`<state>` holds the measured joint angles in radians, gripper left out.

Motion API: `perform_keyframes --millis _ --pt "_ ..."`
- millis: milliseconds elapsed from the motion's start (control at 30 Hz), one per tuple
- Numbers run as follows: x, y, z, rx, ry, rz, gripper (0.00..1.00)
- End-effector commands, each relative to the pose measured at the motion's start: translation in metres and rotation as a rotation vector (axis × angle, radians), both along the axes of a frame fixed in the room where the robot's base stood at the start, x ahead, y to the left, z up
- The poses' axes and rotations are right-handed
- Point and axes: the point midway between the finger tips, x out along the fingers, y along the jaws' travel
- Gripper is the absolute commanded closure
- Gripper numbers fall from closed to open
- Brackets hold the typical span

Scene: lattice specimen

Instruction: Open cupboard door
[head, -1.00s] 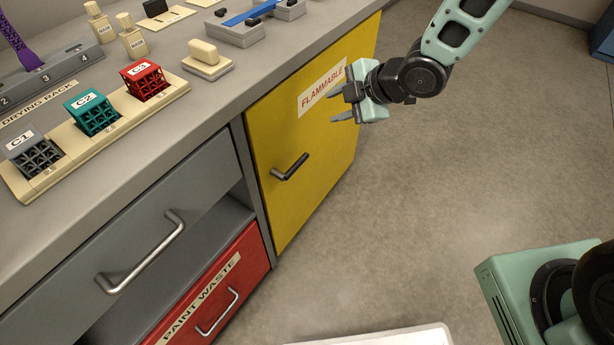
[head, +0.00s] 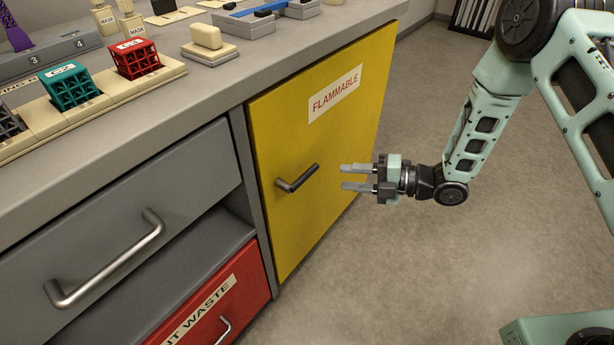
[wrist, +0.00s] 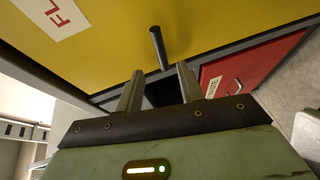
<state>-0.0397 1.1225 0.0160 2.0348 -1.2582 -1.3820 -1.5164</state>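The yellow cupboard door (head: 345,150) with a "FLAMMABLE" label is shut in the head view. In the wrist view the yellow door (wrist: 115,50) fills the upper part. The handle (wrist: 159,48) lies just beyond the open fingertips (wrist: 160,72), roughly in line with the space between them. Neither finger visibly touches the handle.
Left of the door are a grey drawer (head: 120,215) with a bar handle and a red paint waste drawer (head: 220,310), also in the wrist view (wrist: 250,65). The countertop (head: 180,95) holds lattice cubes and bottles. Open floor (head: 400,270) lies right of the cupboard.

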Motion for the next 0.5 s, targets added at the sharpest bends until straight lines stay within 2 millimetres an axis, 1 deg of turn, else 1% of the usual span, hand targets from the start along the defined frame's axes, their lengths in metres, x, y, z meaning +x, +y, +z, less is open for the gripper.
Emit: perform_keyframes --millis 33,200,400,500 --pt "0.002 0.012 -0.003 0.0 0.0 0.004 0.62" --pt "0.011 0.046 -0.01 0.0 0.0 0.004 0.62" --pt "0.021 0.081 -0.016 0.0 0.001 0.002 0.62" --pt "0.025 0.093 -0.019 0.0 0.002 0.002 0.62"
